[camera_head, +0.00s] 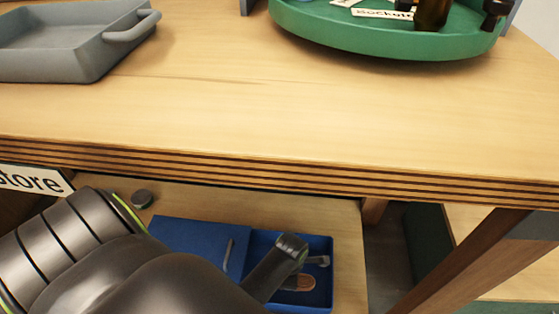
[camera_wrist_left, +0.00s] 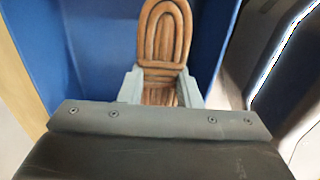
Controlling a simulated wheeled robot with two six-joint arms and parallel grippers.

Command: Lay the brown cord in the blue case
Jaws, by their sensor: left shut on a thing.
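The brown cord (camera_wrist_left: 165,35), a flat coiled bundle, is between the grey fingers of my left gripper (camera_wrist_left: 160,88). The gripper is shut on its near end. In the head view the cord (camera_head: 301,284) shows inside the open blue case (camera_head: 326,244), next to the gripper. Blue walls surround the cord in the left wrist view (camera_wrist_left: 100,40). I cannot tell whether the cord touches the case floor. My left arm hides part of the case. My right gripper is not in view.
The case stands on a lower shelf (camera_head: 347,215) under the wooden table top (camera_head: 230,110), whose front edge overhangs it. A grey tray (camera_head: 75,45) and green turntable (camera_head: 390,40) are on top. A "store" sign (camera_head: 35,181) hangs left.

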